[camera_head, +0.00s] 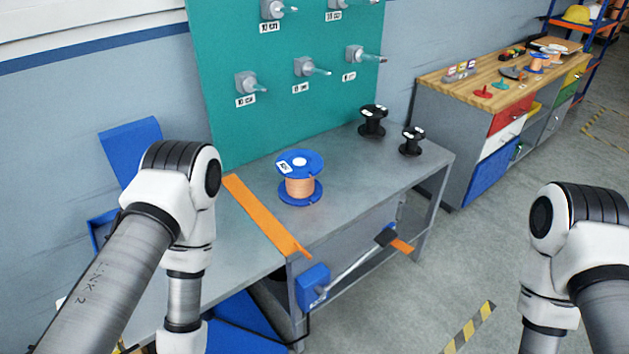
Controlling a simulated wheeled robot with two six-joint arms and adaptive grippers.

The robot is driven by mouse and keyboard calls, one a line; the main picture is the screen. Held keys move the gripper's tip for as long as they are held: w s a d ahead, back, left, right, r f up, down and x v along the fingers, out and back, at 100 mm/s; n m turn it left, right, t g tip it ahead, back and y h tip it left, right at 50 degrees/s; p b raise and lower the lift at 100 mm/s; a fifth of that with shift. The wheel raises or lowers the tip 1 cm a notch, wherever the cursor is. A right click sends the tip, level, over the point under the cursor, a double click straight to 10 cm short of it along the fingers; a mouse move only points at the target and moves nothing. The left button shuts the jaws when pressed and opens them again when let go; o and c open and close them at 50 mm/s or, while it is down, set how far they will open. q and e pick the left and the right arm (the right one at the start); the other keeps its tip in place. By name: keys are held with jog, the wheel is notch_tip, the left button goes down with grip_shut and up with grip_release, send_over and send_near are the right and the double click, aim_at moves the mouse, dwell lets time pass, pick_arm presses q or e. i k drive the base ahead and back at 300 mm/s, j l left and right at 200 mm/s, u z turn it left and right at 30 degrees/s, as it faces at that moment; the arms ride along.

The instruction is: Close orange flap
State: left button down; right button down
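A long flat orange strip (262,213), which looks like the orange flap, runs along the left end of the grey metal table (365,185), from near the green board to the front edge. I cannot tell from this view whether it is raised or lying flat. A smaller orange piece (402,246) shows by the dark end of a lever at the table's front. My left arm covers the area left of the strip, and my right arm is at the right edge. Both grippers are outside the picture.
A blue spool with copper wire (300,187) stands right of the strip. Two black spools (373,121) stand farther back. A blue box with a metal lever (314,288) sticks out at the front. A green board (290,110) with pegs rises behind. A wooden-topped workbench (440,80) stands right.

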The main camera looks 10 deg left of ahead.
aim_at(282, 238)
jog(key=i+l+u, duration=0.15)
jog(key=i+l, duration=0.15)
jog(key=i+l+u, duration=0.1)
jog(key=i+l, duration=0.15)
jog(key=l, duration=0.15)
jog(key=i+l+u, duration=0.15)
jog(key=l, duration=0.25)
jog(key=i+l+u, duration=0.1)
jog(key=i+l, duration=0.2)
jog(key=l, duration=0.15)
jog(key=u, duration=1.1)
jog(key=k+l+z, duration=0.1)
jog(key=l, duration=0.2)
jog(key=k+l+z, duration=0.1)
jog(key=l, duration=0.2)
jog(key=k+l+z, duration=0.25)
jog(key=l, duration=0.35)
